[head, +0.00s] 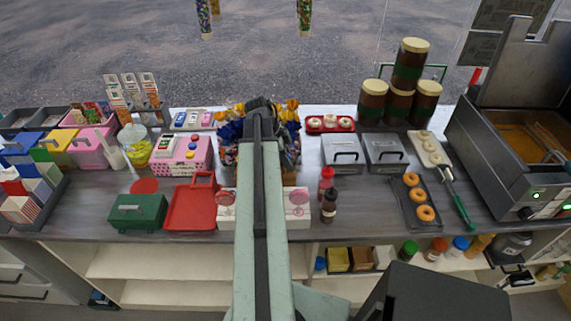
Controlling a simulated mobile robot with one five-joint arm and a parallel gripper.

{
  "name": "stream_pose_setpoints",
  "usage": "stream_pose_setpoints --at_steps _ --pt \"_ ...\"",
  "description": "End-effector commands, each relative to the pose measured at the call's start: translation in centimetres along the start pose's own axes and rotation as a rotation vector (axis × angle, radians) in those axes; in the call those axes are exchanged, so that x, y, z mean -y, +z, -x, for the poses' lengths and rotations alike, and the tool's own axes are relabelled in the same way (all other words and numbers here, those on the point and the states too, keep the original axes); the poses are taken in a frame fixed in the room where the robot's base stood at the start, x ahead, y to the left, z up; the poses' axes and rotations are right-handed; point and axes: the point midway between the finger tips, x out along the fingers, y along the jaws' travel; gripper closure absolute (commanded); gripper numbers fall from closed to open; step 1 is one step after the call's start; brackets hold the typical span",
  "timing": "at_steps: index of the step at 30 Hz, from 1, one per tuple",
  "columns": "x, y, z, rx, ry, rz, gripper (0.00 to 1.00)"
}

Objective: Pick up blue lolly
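I cannot pick out a blue lolly for certain. Blue and yellow wrapped sweets (229,131) stick up in a cluster at the back middle of the counter, on both sides of my arm. Round pink lollies (225,198) stand by white blocks nearer the front, one on each side of the arm. My arm reaches forward over the counter and hides the middle of the cluster and the space between the blocks. The dark end of my arm, with my gripper (259,104), is above the cluster's back; its fingers cannot be made out.
A red tray (188,212), a green box (137,213) and a pink box (182,156) stand left of the arm. Sauce bottles (328,206), grey lidded bins (343,155), stacked jars (397,103) and a fryer (520,150) stand right. Bare counter lies at front right.

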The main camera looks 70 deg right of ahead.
Motion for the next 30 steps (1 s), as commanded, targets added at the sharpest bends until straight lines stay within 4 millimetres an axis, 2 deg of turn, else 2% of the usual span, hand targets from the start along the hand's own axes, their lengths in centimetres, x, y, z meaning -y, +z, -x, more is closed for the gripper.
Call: stream_pose_setpoints --at_steps 2,3,6,7,30 --pt "0.0 -0.04 0.18 0.0 0.0 0.0 0.6" --pt "0.0 -0.04 0.19 0.0 0.0 0.0 0.66" --pt "0.0 -0.02 0.21 0.0 0.0 0.001 0.93" --pt "0.0 -0.02 0.21 0.0 0.0 0.001 1.0" --pt "0.0 0.05 0.23 0.0 0.0 0.002 1.0"
